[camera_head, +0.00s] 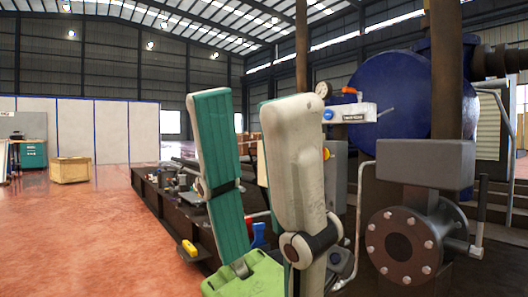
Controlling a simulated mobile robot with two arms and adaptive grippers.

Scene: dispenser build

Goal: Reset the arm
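My own arm links, teal and off-white, stand upright in the middle of the head view, large and close. A lime-green part of mine shows at the bottom centre. A small dark part (340,260) beside the lower end of the off-white link may belong to my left gripper. Its fingertips cannot be made out, so I cannot tell whether it is open or shut or holds anything. My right gripper is not in view.
A dark low bench (160,200) with several small parts runs behind my arm. A blue tank (392,95), a pressure gauge (323,89) and a flanged valve (405,245) crowd the right. The reddish floor (70,240) is clear at left.

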